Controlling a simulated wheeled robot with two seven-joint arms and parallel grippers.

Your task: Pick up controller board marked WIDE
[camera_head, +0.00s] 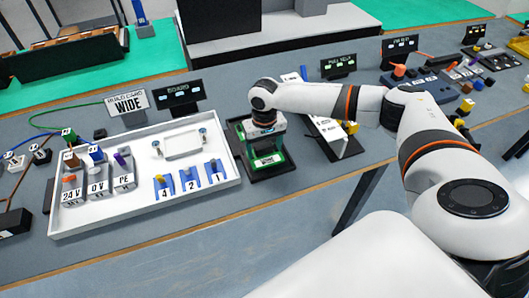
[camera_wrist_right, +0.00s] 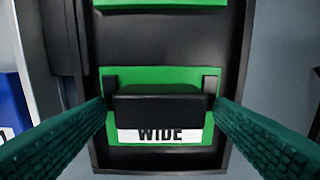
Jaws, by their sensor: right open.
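The controller board marked WIDE (camera_wrist_right: 160,75) is green with a black block in the middle and a white label reading WIDE. It lies in a black tray (camera_wrist_right: 160,40). In the head view a green board (camera_head: 270,160) with a white label shows in the dark tray (camera_head: 288,171), just under my right gripper (camera_head: 266,137). In the wrist view my right gripper (camera_wrist_right: 160,104) is open, its green textured fingers on either side of the black block. Whether they touch the board I cannot tell. My left gripper is not in view.
Another green board (camera_wrist_right: 160,3) shows at the far end of the tray. A white tray (camera_head: 230,183) with terminal blocks and blue numbered parts stands left. A sign reading WIDE (camera_head: 128,102) and a BOARDS sign (camera_head: 179,92) stand behind. A white angled stand (camera_head: 333,131) is close on the right.

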